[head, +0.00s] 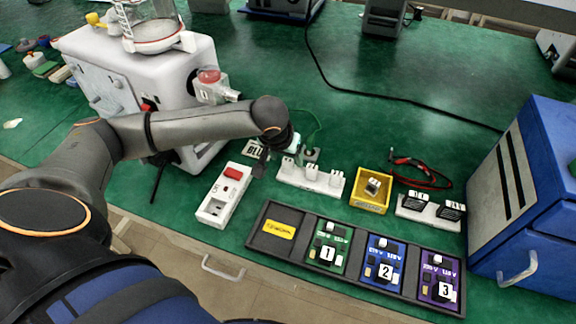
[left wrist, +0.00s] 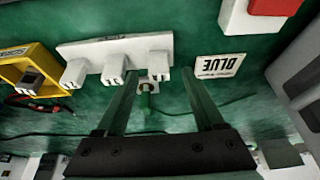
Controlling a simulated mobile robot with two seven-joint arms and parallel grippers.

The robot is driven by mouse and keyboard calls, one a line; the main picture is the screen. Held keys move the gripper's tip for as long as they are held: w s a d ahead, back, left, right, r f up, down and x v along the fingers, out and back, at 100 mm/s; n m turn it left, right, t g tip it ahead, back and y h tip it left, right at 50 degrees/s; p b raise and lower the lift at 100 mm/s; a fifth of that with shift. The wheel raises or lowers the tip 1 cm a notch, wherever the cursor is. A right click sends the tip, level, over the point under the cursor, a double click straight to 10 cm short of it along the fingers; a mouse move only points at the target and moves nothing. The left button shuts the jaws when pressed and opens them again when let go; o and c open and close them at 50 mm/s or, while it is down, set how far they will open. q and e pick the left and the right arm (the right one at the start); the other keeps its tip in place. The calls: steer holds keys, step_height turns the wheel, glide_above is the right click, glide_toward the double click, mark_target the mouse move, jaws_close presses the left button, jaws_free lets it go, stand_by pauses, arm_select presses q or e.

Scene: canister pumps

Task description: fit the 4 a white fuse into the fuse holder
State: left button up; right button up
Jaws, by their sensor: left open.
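My left gripper (head: 264,160) is open and empty above the green table, just left of a white rack (head: 325,188). The rack carries several white upright pieces and also shows in the left wrist view (left wrist: 88,47). In that view the fingers (left wrist: 160,78) stand apart, with the rack's right-hand white piece (left wrist: 159,63) showing between the tips. I cannot tell whether these pieces are fuses or read any ratings. A yellow box (head: 369,204) right of the rack holds a small pale piece (head: 374,185). I cannot pick out the fuse holder. My right gripper is out of view.
A white socket strip (head: 218,204) with a red switch lies left of the rack. A dark tray (head: 275,252) with modules 1, 2 and 3 lies in front. A blue cabinet (head: 530,190) stands right, a white pump (head: 130,75) behind my arm.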

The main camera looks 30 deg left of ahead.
arm_select(q)
steer(key=shift+w+f, duration=0.3)
steer(key=shift+f, duration=0.3)
jaws_close()
